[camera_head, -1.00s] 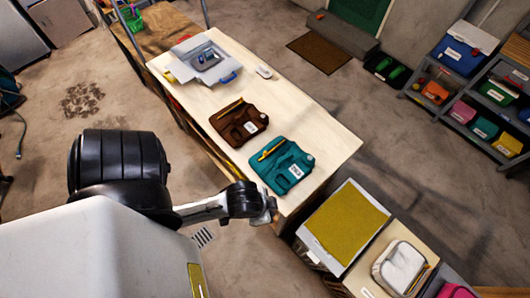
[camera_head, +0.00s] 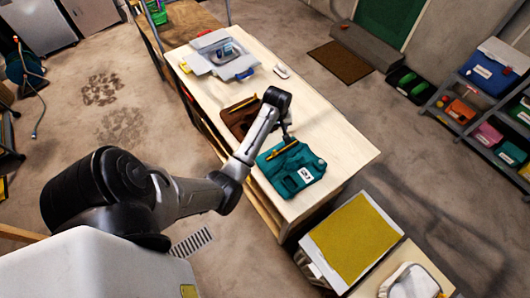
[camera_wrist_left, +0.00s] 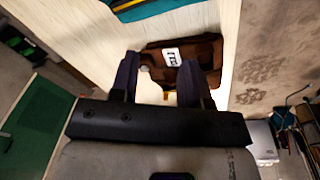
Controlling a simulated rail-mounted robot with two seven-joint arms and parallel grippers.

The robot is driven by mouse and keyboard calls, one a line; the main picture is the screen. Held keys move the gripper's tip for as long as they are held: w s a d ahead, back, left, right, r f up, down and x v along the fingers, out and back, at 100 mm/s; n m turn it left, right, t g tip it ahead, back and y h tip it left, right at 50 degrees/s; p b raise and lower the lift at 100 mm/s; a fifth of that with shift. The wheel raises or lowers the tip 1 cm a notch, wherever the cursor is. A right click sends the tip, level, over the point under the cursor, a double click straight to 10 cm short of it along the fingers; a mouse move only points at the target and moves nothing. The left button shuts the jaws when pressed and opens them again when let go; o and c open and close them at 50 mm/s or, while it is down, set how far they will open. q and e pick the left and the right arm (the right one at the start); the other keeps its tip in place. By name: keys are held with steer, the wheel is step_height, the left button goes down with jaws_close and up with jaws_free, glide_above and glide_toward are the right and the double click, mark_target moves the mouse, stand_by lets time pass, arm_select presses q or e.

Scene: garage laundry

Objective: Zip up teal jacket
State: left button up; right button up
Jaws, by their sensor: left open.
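The teal jacket (camera_head: 305,176) lies folded flat on the pale table, with a yellow strip (camera_head: 281,149) across its upper part and a white label on its lower right. Its edge also shows at the top of the left wrist view (camera_wrist_left: 160,7). My left gripper (camera_head: 286,132) is above the table at the far edge of the teal jacket, partly hidden by its own wrist. In the left wrist view its two dark fingers (camera_wrist_left: 158,62) are apart and empty. Beyond them lies the brown jacket (camera_wrist_left: 202,60) with a white label. My right gripper is out of view.
The brown jacket (camera_head: 232,121) lies beside the teal one, partly covered by my arm. A grey tray-like item (camera_head: 210,58) and a small white object (camera_head: 281,71) stand farther back on the table (camera_head: 335,130). A yellow-topped box (camera_head: 352,240) stands off the near end.

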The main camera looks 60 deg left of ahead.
mark_target(274, 151)
arm_select(q)
steer(key=f+n, duration=0.2)
steer(key=f, duration=0.3)
steer(key=s+f+n, duration=0.1)
steer(key=f+n, duration=0.1)
steer(key=f, duration=0.3)
steer(key=d+f+n+g, duration=0.1)
steer(key=f+n, duration=0.1)
steer(key=f, duration=0.3)
steer(key=shift+s+h+b, duration=0.2)
steer(key=shift+h+b, duration=0.2)
jaws_close()
